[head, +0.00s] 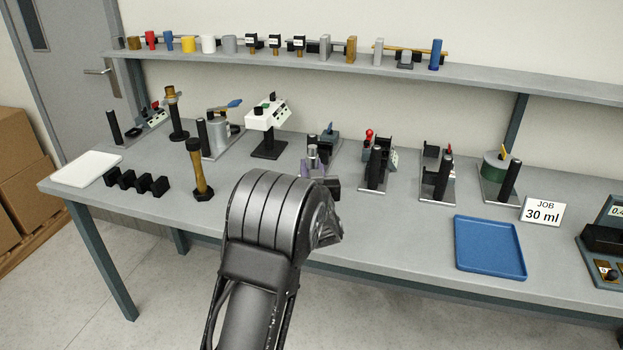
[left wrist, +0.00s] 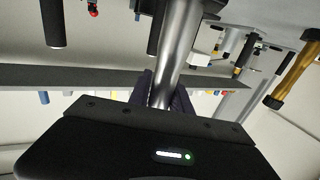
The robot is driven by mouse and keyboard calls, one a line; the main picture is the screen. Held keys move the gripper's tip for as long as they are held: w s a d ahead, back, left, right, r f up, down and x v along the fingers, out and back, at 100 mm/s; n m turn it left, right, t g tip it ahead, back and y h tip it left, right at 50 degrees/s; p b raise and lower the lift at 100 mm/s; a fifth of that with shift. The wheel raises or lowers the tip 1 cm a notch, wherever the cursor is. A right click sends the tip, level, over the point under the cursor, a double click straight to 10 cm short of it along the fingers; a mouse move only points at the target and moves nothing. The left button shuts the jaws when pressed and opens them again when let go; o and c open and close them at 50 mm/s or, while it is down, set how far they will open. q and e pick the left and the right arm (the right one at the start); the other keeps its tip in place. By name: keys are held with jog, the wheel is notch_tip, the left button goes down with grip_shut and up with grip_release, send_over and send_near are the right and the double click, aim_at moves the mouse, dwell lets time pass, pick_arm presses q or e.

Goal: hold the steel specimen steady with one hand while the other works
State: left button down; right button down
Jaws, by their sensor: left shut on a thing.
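The steel specimen (left wrist: 178,45) is a shiny grey cylinder in the left wrist view, running from the top edge down into my left gripper (left wrist: 166,92). The two dark purplish fingers are shut on it, one on each side. In the head view my left arm comes up from the bottom centre and its wrist hides most of the gripper. A short silver piece with purplish parts shows just beyond the wrist; I cannot tell clearly whether it is the held specimen. The specimen's far end is cut off in the wrist view. My right gripper is in neither view.
Several small stations with black posts stand along the grey bench (head: 400,237). A brass-coloured post (head: 199,170), black blocks (head: 136,183) and a white pad (head: 88,169) are at left. A shelf (head: 480,78) runs behind.

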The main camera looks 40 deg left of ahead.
aim_at(311, 146)
pick_arm(q)
notch_tip(311, 146, up, 6)
jog(key=shift+r, duration=0.2)
dwell(0.9)
